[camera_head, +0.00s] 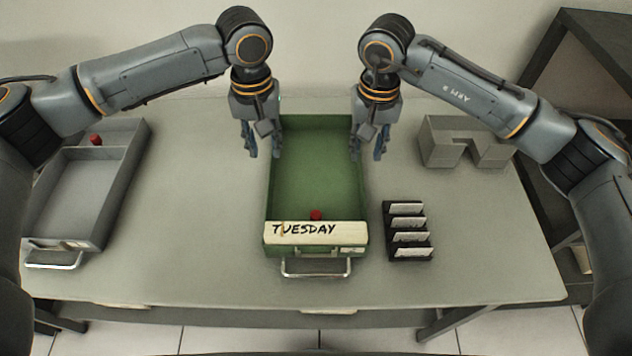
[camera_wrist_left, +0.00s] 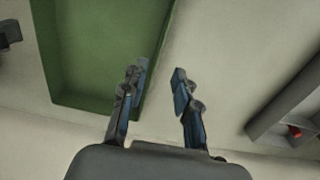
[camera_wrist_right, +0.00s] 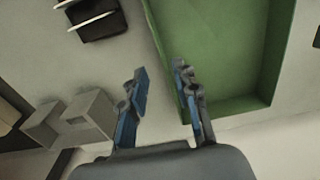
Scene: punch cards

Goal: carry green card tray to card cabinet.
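The green card tray (camera_head: 318,170) lies on the grey table, its long side running front to back. Its front has a white "TUESDAY" label and a metal handle (camera_head: 316,268), and a small red object (camera_head: 316,215) is inside near the front. My left gripper (camera_head: 263,150) is open at the tray's left wall near the back, one finger on each side; the left wrist view (camera_wrist_left: 160,75) shows this too. My right gripper (camera_head: 368,150) is open at the right wall, also seen in the right wrist view (camera_wrist_right: 160,78). Contact is unclear. I cannot identify the card cabinet for certain.
A grey tray (camera_head: 108,200) with a divider and a red object stands at the table's left. A black card rack (camera_head: 407,232) stands just right of the green tray. A grey notched block (camera_head: 465,142) is at back right. Dark furniture (camera_head: 590,45) stands beyond the table's right.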

